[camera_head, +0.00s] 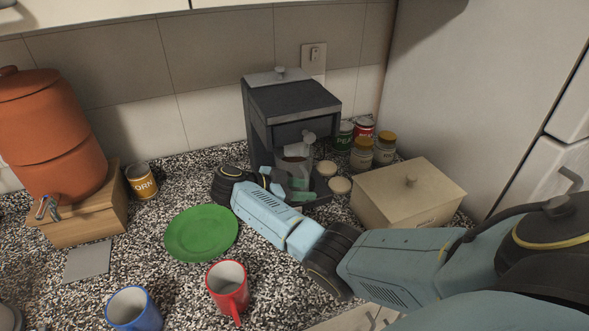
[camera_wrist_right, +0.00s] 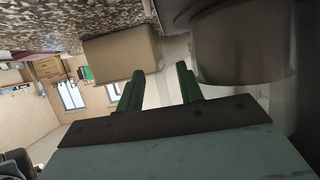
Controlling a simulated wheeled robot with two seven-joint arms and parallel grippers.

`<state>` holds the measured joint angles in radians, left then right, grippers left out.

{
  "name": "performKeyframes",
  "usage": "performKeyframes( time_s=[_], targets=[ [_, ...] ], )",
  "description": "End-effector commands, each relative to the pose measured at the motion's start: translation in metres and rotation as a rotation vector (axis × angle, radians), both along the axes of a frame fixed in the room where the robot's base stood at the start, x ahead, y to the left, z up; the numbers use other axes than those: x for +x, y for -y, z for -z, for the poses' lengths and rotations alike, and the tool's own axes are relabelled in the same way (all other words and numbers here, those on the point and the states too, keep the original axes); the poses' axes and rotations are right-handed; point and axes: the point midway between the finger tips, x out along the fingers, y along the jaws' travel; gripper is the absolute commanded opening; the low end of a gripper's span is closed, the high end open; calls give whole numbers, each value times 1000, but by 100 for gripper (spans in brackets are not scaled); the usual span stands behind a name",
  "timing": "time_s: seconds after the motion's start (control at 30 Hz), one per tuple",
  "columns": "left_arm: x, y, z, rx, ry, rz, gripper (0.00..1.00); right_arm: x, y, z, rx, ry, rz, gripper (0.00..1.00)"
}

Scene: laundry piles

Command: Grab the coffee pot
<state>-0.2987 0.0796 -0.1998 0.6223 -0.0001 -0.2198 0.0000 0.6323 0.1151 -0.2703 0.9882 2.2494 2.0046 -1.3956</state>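The coffee pot (camera_head: 296,160) sits inside the dark coffee machine (camera_head: 292,98), mostly hidden by my right gripper and the machine's front. My right gripper (camera_head: 297,186) is low in front of the pot, close to it. In the right wrist view its two fingers (camera_wrist_right: 158,82) stand apart with a clear gap and nothing evidently clamped between them. A large grey rounded body, apparently the pot (camera_wrist_right: 243,48), is just right of the fingers there. I cannot tell whether they touch. My left gripper is not in view.
A beige lidded box (camera_head: 408,194) stands right of the machine, with several cans and jars (camera_head: 362,150) behind it. A green plate (camera_head: 201,233), red mug (camera_head: 228,288) and blue mug (camera_head: 132,308) are on the left counter. An orange dispenser (camera_head: 50,130) stands far left.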

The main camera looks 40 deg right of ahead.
Motion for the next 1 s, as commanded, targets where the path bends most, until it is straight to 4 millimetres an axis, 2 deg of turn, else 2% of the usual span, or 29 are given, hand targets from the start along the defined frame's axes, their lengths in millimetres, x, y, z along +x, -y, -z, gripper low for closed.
performKeyframes(
  time_s=[0.17,0.43,1.0],
  targets=[
    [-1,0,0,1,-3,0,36,0,0,0,0,0,0,35],
    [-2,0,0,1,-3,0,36,0,0,0,0,0,0,0],
    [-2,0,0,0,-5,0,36,0,0,0,0,1,0,0]
  ],
)
